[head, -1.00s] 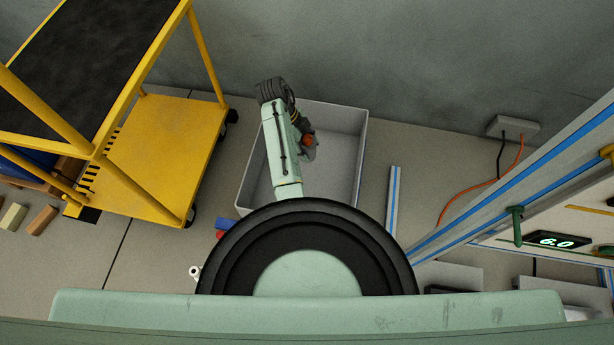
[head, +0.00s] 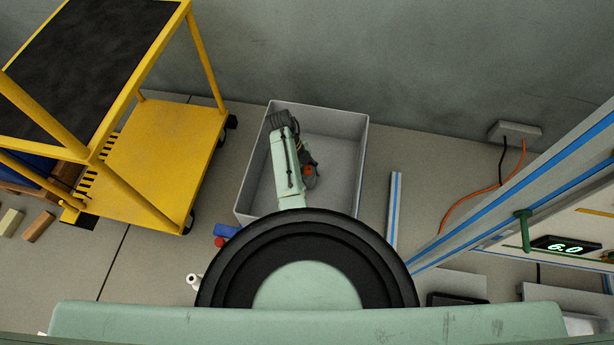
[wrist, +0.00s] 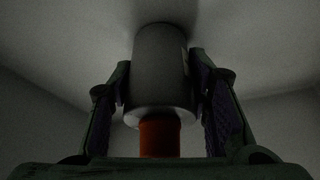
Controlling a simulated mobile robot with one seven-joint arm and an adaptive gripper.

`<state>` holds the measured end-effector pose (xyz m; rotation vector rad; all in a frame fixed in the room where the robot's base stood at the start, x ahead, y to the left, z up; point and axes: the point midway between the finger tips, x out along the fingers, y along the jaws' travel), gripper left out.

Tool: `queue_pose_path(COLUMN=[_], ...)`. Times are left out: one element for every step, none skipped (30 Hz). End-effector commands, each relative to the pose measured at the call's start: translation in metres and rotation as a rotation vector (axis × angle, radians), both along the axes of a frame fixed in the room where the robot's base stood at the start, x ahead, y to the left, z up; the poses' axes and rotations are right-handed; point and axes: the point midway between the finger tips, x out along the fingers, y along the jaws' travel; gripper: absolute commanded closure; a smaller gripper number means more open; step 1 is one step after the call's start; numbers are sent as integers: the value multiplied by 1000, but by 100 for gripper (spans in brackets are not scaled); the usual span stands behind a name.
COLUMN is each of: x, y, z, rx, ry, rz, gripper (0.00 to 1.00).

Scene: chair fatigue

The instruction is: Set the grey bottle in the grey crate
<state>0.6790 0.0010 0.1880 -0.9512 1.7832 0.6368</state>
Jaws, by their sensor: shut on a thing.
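The grey bottle (wrist: 160,65) has an orange neck end (wrist: 160,137) that faces my palm in the wrist view. My gripper (wrist: 160,95) is shut on it, one finger on each side. In the head view my gripper (head: 312,165) is inside the outline of the grey crate (head: 342,118), and the bottle's orange end (head: 309,171) shows there beside my arm. Pale crate walls surround the bottle in the wrist view. A dark shadow lies around its far end; I cannot tell if that end touches the crate floor.
A yellow cart (head: 165,140) stands to the left of the crate. The wall (head: 400,60) is close behind.

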Motion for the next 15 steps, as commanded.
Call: queue_pose_path(x=[1,1,1,1,1,1,1,1,1,1,1,1,1,0,0], y=[0,0,0,0,0,0,0,0,0,0,0,0,0,0,0], z=[-2,-2,-2,-2,-2,-2,-2,-2,-3,-4,-5,-6,-7,-7,-6], rx=[-1,0,0,0,0,0,0,0,0,0,0,0,0,0,0], ry=[-1,-2,-2,-2,-2,-2,-2,-2,-2,-2,-2,-2,-2,-1,-1], rz=[-1,0,0,0,0,0,0,0,0,0,1,1,1,0,0], gripper=[100,100,100,100,100,100,100,100,100,100,100,100,100,54,51])
